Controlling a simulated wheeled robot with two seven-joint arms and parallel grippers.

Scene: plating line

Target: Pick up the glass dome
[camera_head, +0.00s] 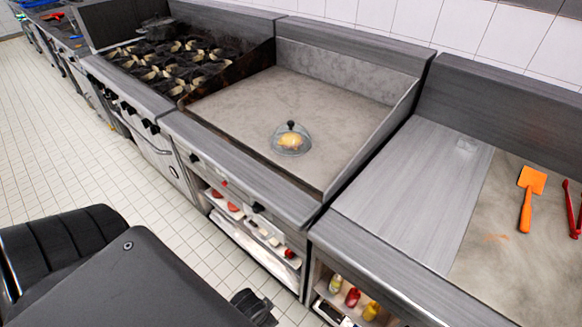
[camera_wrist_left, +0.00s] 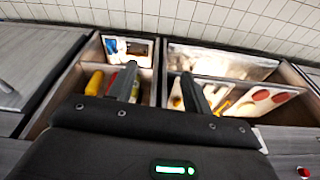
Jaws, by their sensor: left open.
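The glass dome (camera_head: 291,139) is clear with a black knob on top. It stands upright on the flat griddle (camera_head: 235,105), over a small golden-yellow food item. My left gripper (camera_wrist_left: 160,82) shows in the left wrist view with its two dark fingers apart and nothing between them. It is near the shelves under the counters, away from the dome, which is not in that view. My right gripper is in neither view.
A burner range (camera_head: 170,65) adjoins the griddle on the left. A counter at right holds an orange spatula (camera_head: 527,205) and red tongs (camera_head: 574,212). Raised walls edge the griddle's back and sides. Shelves below hold bottles (camera_head: 352,298). The tiled floor (camera_head: 70,150) at left is clear.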

